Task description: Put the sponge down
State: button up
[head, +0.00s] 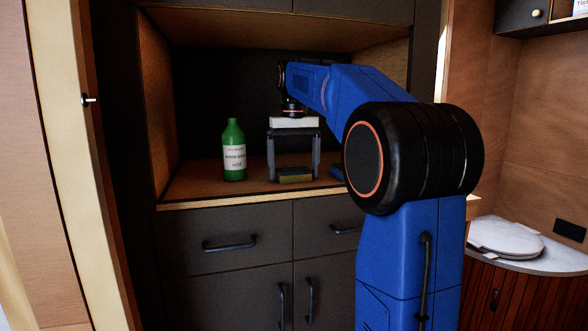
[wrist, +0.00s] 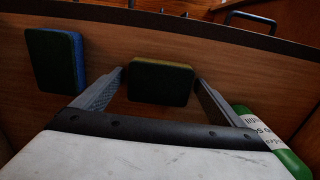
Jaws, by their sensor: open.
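A sponge with a dark green top and yellowish body (head: 295,177) lies flat on the wooden shelf of the cabinet niche. It also shows in the wrist view (wrist: 161,85), lying between my fingertips. My gripper (head: 294,168) points down over it and is open. In the wrist view my gripper (wrist: 159,77) has one finger on each side of the sponge, with a visible gap at both sides. Nothing is held. Whether the fingertips touch the shelf, I cannot tell.
A second sponge, blue with a dark face (wrist: 55,60), lies to the right in the head view (head: 337,172), partly behind my arm. A green bottle with a white label (head: 234,152) stands left of my gripper. The niche walls and top enclose my arm; black-handled drawers (head: 228,243) are below.

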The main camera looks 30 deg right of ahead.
aim_at(294, 170)
jog(key=shift+r, duration=3.9)
